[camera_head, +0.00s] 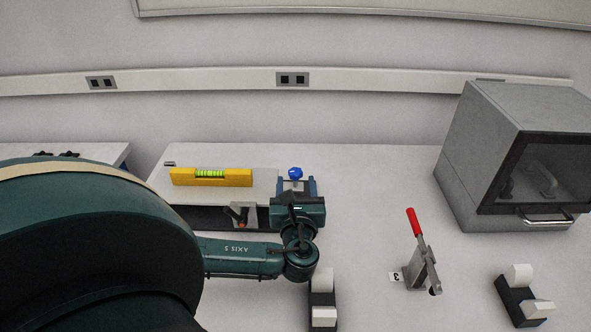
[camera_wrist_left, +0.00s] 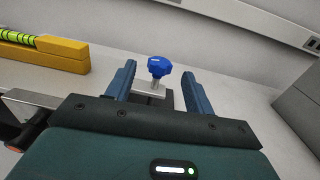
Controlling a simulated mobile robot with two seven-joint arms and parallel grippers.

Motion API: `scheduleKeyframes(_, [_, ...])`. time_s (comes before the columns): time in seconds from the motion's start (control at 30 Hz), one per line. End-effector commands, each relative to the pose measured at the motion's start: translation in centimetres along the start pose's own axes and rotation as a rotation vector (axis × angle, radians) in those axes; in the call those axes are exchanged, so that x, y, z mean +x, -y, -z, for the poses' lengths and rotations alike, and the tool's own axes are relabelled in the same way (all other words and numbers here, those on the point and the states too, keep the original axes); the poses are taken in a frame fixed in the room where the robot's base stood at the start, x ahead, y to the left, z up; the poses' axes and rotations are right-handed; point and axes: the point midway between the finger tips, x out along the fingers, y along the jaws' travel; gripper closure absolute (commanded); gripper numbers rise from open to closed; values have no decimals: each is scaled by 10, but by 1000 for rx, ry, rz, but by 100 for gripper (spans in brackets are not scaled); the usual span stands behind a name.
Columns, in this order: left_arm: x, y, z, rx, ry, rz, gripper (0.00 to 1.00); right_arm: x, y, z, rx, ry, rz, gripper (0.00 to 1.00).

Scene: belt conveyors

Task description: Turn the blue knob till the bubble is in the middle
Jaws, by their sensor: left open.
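The blue knob (camera_head: 296,173) stands upright on a metal screw at the right end of a pale plate (camera_head: 262,182). In the left wrist view the knob (camera_wrist_left: 159,67) shows between and beyond the two blue fingers. My left gripper (camera_head: 297,184) is open, its fingers on either side of the knob's line and apart from it. The yellow spirit level (camera_head: 238,178) lies on the plate, left of the knob. Its green vial (camera_head: 210,174) is too small to read the bubble; the wrist view shows only part of the level (camera_wrist_left: 60,47). My right gripper is in neither view.
A red-handled toggle clamp (camera_head: 419,250) stands to the right on the white table. A grey cabinet (camera_head: 480,150) with a glass door stands at the far right. Black holders with white blocks (camera_head: 323,300) are near the front. Table right of the knob is clear.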

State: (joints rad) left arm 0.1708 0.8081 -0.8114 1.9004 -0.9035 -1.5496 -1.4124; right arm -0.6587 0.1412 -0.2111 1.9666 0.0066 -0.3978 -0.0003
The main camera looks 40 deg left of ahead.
Motion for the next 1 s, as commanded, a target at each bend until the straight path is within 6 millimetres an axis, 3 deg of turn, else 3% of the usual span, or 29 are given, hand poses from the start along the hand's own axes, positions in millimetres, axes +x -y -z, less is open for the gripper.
scheduleKeyframes(0.1, [23, 0, -2, 2, 4, -3, 47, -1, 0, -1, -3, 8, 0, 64])
scheduleKeyframes(0.3, [44, 0, 0, 1, 1, 0, 47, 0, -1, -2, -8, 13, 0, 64])
scheduleKeyframes(0.67, [49, 0, 0, 0, 0, 0, 47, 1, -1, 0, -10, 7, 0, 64])
scheduleKeyframes(1.0, [49, 0, 0, 0, 0, 0, 74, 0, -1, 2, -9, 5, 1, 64])
